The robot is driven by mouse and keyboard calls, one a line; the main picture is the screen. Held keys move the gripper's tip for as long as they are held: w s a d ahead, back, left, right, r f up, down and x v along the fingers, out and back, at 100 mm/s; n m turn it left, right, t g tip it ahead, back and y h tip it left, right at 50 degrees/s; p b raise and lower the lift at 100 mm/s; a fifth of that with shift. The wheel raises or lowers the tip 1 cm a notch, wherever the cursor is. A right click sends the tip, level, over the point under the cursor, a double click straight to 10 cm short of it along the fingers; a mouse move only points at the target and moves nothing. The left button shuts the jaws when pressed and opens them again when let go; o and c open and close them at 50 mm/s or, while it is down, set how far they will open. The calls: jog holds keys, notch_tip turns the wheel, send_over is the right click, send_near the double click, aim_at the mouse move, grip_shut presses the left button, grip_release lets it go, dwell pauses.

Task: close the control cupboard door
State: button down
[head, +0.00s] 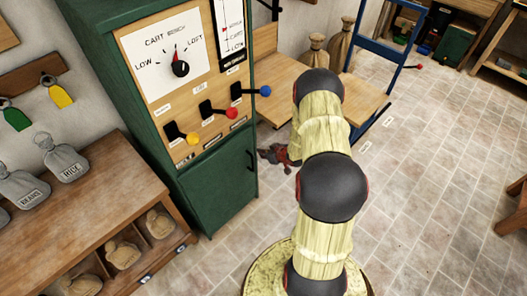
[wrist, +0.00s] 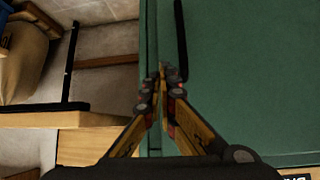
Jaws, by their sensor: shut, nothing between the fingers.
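The control cupboard (head: 125,88) is a tall green cabinet with a dial and levers on its upper panel. Its green lower door (head: 220,185) looks flush with the frame, or nearly so; a small gap cannot be ruled out. The door's black handle (head: 251,161) is near its right edge. My gripper (head: 263,153) is beside that edge, partly hidden by my arm. In the wrist view my gripper (wrist: 163,75) is shut and empty, its tips over the door's edge strip, just beside the handle (wrist: 181,40). Whether the tips touch the door cannot be told.
Red, yellow and blue levers (head: 218,109) stick out above the door. A wooden bench (head: 362,98) and a blue frame (head: 398,60) stand behind my arm. A wooden shelf unit (head: 105,185) with sacks is at left.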

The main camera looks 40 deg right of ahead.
jog(key=p+v, duration=0.2)
jog(key=v, duration=0.7)
jog(key=shift+d+p, duration=0.4)
jog(key=shift+d, duration=0.05)
jog(key=shift+r, duration=0.1)
